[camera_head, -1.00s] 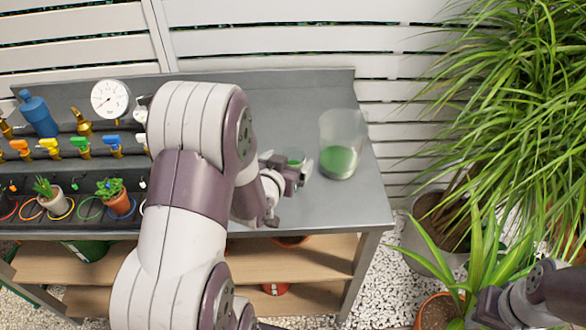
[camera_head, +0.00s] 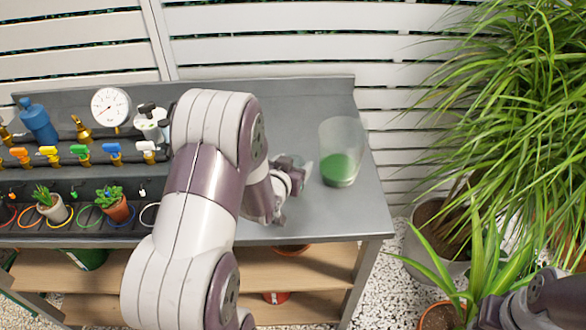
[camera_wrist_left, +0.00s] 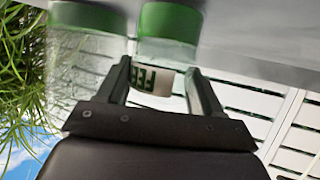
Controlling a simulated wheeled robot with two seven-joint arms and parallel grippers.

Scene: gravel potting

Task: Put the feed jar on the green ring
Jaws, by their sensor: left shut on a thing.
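My left gripper (camera_head: 297,174) is at the right part of the grey bench, just left of a large clear vessel. It is shut on the feed jar. In the left wrist view the feed jar (camera_wrist_left: 168,38) shows green contents and a white label with green letters, between the fingers (camera_wrist_left: 165,85). In the head view my arm hides most of the jar. The green ring (camera_head: 88,215) lies on the dark tray at the left, between two small potted plants, and looks empty. My right arm shows at the lower right; its jaws are not clearly seen.
The large clear vessel (camera_head: 341,150) with green contents stands close right of the gripper, and also shows in the wrist view (camera_wrist_left: 85,60). Potted plants (camera_head: 54,208) (camera_head: 114,205), coloured taps, a gauge (camera_head: 110,107) and a blue bottle (camera_head: 38,120) crowd the left side.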

